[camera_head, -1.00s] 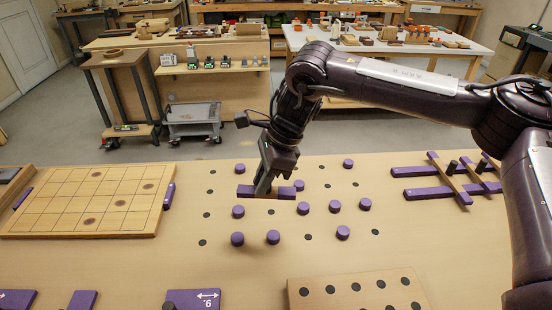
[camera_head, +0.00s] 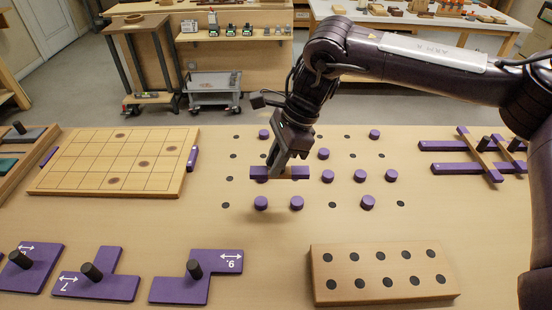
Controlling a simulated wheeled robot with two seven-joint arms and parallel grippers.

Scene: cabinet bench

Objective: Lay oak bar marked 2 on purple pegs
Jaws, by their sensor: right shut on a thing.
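A short bar (camera_head: 302,172) with purple ends and a brownish middle is between the fingers of my right gripper (camera_head: 281,170). The gripper is shut on it and points down. No mark on the bar can be read, so I cannot tell its number. The bar lies level, left to right, among round purple pegs on the bench. One peg (camera_head: 328,176) stands just right of its end, and two pegs (camera_head: 261,203) (camera_head: 297,203) stand nearer than it. I cannot tell whether the bar touches a peg below. My left gripper is not in view.
A gridded board (camera_head: 110,165) lies at left. Purple plates with black knobs, one (camera_head: 222,262) marked with an arrow, lie at front left. A drilled wooden block (camera_head: 385,275) lies at front right. Crossed purple and oak bars (camera_head: 450,169) lie at right.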

